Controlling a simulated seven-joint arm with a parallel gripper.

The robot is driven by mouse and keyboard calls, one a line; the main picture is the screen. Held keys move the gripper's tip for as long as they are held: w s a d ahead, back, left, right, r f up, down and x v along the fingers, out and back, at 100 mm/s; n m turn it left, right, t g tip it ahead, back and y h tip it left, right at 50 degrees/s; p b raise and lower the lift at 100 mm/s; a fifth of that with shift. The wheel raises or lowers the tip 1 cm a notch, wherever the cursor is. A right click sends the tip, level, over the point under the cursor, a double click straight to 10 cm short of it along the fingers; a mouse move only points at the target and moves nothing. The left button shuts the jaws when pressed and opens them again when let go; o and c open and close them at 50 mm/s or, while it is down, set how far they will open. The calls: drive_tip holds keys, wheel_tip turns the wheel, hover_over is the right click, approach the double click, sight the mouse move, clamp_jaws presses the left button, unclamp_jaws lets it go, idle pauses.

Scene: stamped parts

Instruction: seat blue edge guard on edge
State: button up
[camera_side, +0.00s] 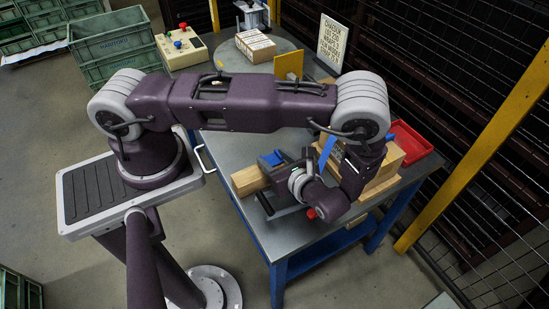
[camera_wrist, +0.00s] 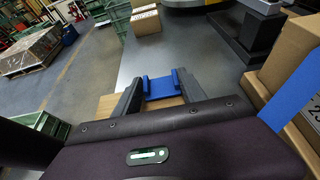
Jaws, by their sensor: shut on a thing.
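A blue edge guard (camera_wrist: 162,88) with a raised lip at each end lies between the two fingers of my gripper (camera_wrist: 160,92) in the wrist view. My gripper is shut on it. In the side view the blue guard (camera_side: 272,158) shows beside my gripper (camera_side: 275,178), at the left side of the table. A pale wooden block (camera_side: 250,180) is close below it; its wood (camera_wrist: 110,104) also shows beneath the fingers in the wrist view. The guard's underside is hidden, so I cannot tell whether it touches the wood.
Cardboard boxes (camera_wrist: 297,60) and a blue strip (camera_wrist: 293,95) stand close on the right in the wrist view. A red tray (camera_side: 410,142) lies at the table's right end. A yellow plate (camera_side: 288,66) and a sign (camera_side: 331,42) stand at the back. The grey tabletop (camera_side: 235,148) has free room.

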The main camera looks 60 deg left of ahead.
drive_tip(key=shift+f, duration=0.2)
drive_tip(key=o, duration=1.3)
drive_tip(key=shift+o, duration=0.2)
